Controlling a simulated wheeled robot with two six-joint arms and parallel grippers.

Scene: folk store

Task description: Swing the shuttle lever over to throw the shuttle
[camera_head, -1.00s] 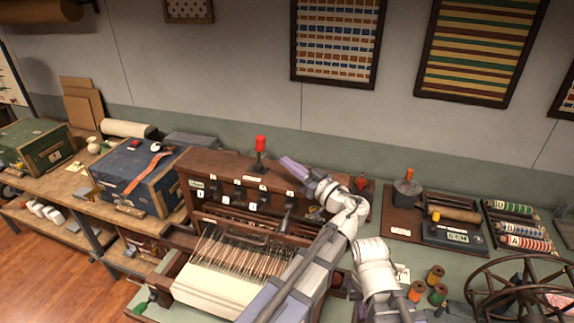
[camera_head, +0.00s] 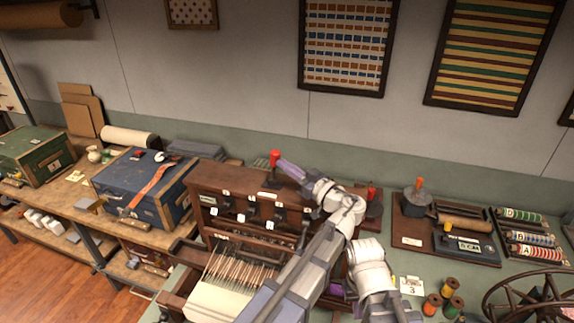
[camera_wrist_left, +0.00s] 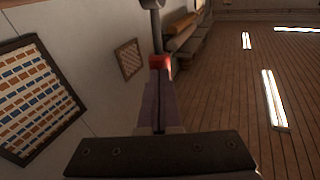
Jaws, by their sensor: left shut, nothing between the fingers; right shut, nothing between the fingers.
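The shuttle lever (camera_head: 271,173) is a dark post with a red knob (camera_head: 275,158), standing nearly upright on top of the brown wooden loom (camera_head: 232,180). My left gripper (camera_head: 281,163) is shut, its purple fingers pointing left right beside the knob. In the left wrist view the red knob (camera_wrist_left: 160,62) sits just beyond the shut fingertips (camera_wrist_left: 158,84); I cannot tell whether they touch. My right gripper (camera_head: 337,289) is low by the loom's right side, shut, and partly hidden by my left arm.
A second red-topped piece (camera_head: 371,194) stands at the loom's right end. A blue chest (camera_head: 135,187) is to the left. Thread spools (camera_head: 441,298) and a spoked wheel (camera_head: 530,303) are on the right. The wall behind the loom is clear near the lever.

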